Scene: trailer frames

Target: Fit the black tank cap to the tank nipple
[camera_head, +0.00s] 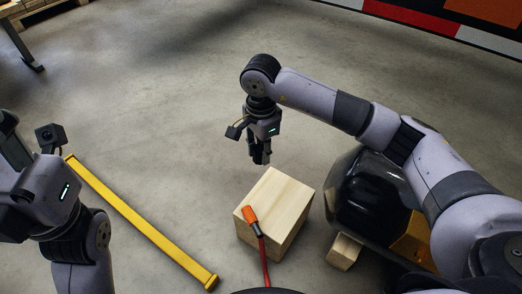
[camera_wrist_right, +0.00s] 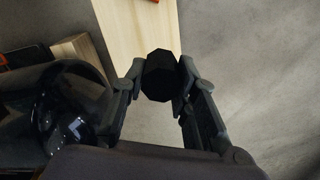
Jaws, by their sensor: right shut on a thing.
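The black tank cap (camera_wrist_right: 160,76) is a dark, faceted piece between the fingertips of my right gripper (camera_wrist_right: 160,80) in the right wrist view. In the head view my right gripper (camera_head: 260,158) points down just above and behind the wooden block, and the cap is hard to pick out there. The glossy black tank (camera_head: 372,192) lies to the right, partly behind my right arm; it also shows at the left of the right wrist view (camera_wrist_right: 72,105). I cannot make out its nipple. My left gripper (camera_head: 14,140) is at the left edge, its fingers unclear.
A pale wooden block (camera_head: 280,190) stands on the floor, with a red hose (camera_head: 264,262) and its orange end (camera_head: 250,214) against it. A small wooden block (camera_head: 344,252) is beside the tank. A yellow bar (camera_head: 140,222) lies left.

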